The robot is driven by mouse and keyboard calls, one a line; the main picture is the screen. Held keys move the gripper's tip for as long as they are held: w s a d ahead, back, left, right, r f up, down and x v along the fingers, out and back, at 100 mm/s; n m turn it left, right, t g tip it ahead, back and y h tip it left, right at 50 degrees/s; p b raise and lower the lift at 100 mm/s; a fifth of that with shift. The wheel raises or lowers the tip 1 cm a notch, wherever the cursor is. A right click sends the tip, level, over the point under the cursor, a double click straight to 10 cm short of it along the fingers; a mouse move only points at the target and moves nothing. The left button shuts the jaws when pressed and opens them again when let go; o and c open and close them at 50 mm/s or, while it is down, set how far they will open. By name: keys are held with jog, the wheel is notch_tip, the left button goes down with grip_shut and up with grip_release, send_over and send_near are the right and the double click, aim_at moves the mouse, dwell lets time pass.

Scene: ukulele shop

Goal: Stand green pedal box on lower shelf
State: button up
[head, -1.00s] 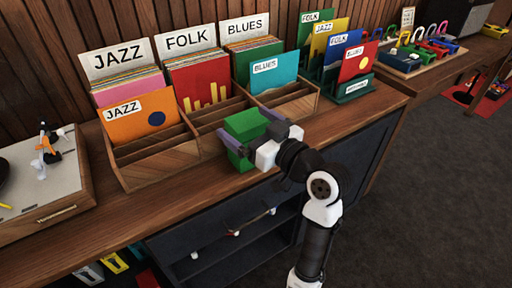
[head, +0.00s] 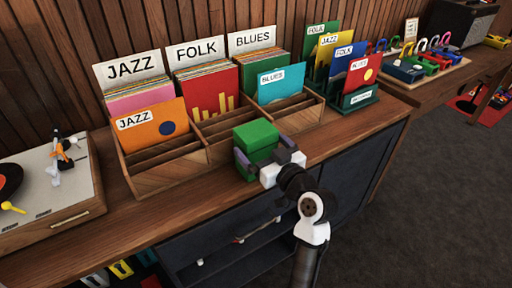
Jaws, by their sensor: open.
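The green pedal box (head: 256,134) is on the wooden counter top, in front of the record bins. My gripper (head: 262,159) is at its front, with one finger on its left side and the other toward its right. The jaws are open around the box; whether they touch it cannot be seen. The lower shelf (head: 238,262) is in the dark cabinet under the counter, below and left of my gripper. My arm hides part of the cabinet front.
Wooden record bins (head: 170,178) with Jazz, Folk and Blues sleeves stand close behind the box. A turntable (head: 45,190) is at the left. A green rack (head: 350,102) stands at the right. A thin stick-like item (head: 258,231) is at the cabinet opening.

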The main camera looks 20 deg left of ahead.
jog(key=p+x, duration=0.2)
jog(key=x, duration=0.3)
jog(key=shift+w+f, duration=0.15)
jog(key=shift+f, duration=0.05)
jog(key=c, duration=1.2)
notch_tip(320, 180, up, 20)
